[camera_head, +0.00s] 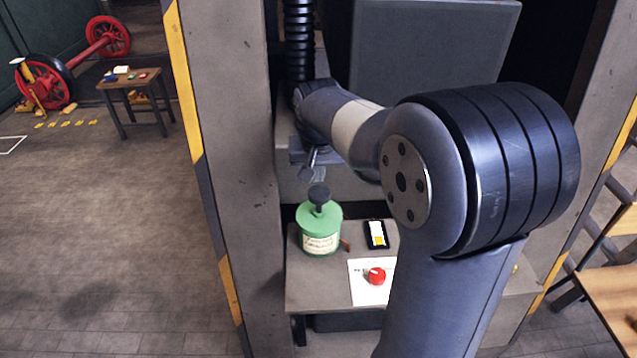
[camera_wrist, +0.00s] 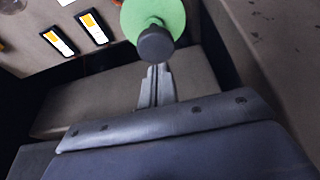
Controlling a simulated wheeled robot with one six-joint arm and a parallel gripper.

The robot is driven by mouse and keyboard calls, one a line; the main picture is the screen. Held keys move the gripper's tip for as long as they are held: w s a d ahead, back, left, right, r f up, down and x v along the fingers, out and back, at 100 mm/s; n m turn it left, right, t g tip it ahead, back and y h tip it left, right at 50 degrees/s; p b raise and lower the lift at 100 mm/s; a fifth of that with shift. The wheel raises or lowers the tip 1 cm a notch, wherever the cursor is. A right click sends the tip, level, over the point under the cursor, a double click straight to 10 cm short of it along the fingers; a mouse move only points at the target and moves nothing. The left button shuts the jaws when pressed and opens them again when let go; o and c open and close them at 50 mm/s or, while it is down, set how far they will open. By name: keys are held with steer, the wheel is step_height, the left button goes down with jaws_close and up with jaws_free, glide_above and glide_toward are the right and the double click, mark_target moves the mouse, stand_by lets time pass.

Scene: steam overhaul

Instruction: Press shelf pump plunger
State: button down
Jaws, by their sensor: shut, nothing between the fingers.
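The shelf pump is a green, round container (camera_head: 319,230) with a pale label, standing upright on the shelf. Its dark plunger (camera_head: 319,194) stands raised on top, with a wide round knob. My gripper (camera_head: 310,177) is shut and empty, just above the plunger knob and slightly to its left in the head view. In the wrist view, the shut fingertips (camera_wrist: 157,70) point at the plunger knob (camera_wrist: 155,44), with the green container (camera_wrist: 150,14) beyond it. I cannot tell whether the fingertips touch the knob. The head view seems to show a small gap.
The shelf (camera_head: 310,290) also holds a small black-framed gauge or card (camera_head: 376,234) and a red button (camera_head: 376,276) on a white plate. A grey post (camera_head: 215,150) with yellow stripes stands close on the left. A small table (camera_head: 135,82) and red wheels are farther back.

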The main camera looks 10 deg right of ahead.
mark_target(319, 197)
steer(key=shift+f, duration=1.8)
step_height(319, 197, down, 4)
steer(key=shift+s+r+b, duration=0.1)
steer(key=shift+b, duration=1.15)
steer(key=shift+s, duration=0.1)
steer(key=shift+r, duration=0.1)
